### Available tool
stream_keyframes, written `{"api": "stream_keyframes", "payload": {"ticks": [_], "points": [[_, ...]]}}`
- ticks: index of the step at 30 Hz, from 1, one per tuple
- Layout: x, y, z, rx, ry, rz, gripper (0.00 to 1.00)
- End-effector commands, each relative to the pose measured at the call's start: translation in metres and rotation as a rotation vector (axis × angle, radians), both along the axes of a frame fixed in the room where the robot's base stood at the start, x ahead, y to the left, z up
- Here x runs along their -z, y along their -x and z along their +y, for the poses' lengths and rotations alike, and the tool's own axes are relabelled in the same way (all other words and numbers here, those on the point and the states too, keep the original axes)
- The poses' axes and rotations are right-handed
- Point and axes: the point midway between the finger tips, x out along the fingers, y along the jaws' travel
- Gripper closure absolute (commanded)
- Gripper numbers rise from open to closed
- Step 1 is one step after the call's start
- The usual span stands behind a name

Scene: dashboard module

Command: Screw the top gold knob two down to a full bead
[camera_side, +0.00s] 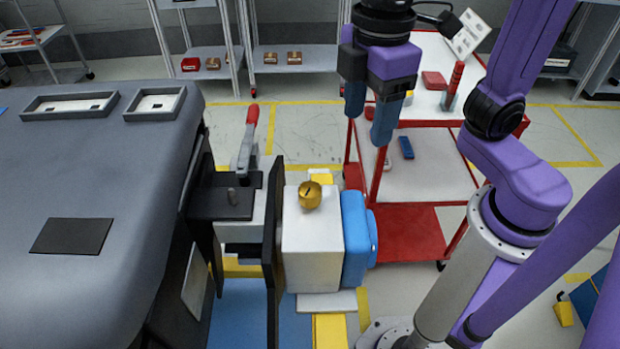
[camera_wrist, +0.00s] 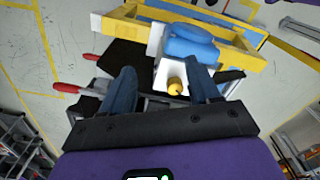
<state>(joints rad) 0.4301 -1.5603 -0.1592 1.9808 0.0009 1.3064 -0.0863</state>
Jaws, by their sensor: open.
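The gold knob (camera_side: 310,194) sits on top of a white block (camera_side: 312,245) in the side view. A dark line or slot shows on its top. In the wrist view the knob (camera_wrist: 176,86) lies between and beyond my fingertips, closer to the right one. My gripper (camera_side: 368,125) hangs above and to the right of the knob, its blue fingers pointing down, well apart from it. In the wrist view my gripper (camera_wrist: 158,75) is open, with a wide gap and nothing held. Whether the knob is seated fully cannot be told.
A blue part (camera_side: 355,240) adjoins the white block's right side. A black upright plate (camera_side: 272,250) and a red-handled clamp (camera_side: 250,140) stand to its left. The large grey dashboard (camera_side: 90,190) fills the left. A red cart (camera_side: 410,230) stands behind. The space above the knob looks clear.

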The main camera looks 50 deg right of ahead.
Motion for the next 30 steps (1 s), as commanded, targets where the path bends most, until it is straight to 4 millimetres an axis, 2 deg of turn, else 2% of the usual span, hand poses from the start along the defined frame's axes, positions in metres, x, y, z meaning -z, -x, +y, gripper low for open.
{"api": "stream_keyframes", "payload": {"ticks": [1, 6, 9, 14, 20, 30], "points": [[-0.015, -0.006, 0.018, -0.020, -0.003, -0.001, 0.39], [-0.059, -0.017, 0.061, -0.071, 0.005, 0.001, 0.39], [-0.078, -0.019, 0.078, -0.091, 0.008, 0.003, 0.39], [-0.093, -0.020, 0.090, -0.110, 0.012, 0.004, 0.39], [-0.086, -0.020, 0.092, -0.112, 0.016, 0.005, 0.39], [-0.028, -0.019, 0.091, -0.111, 0.019, 0.007, 0.39]]}}
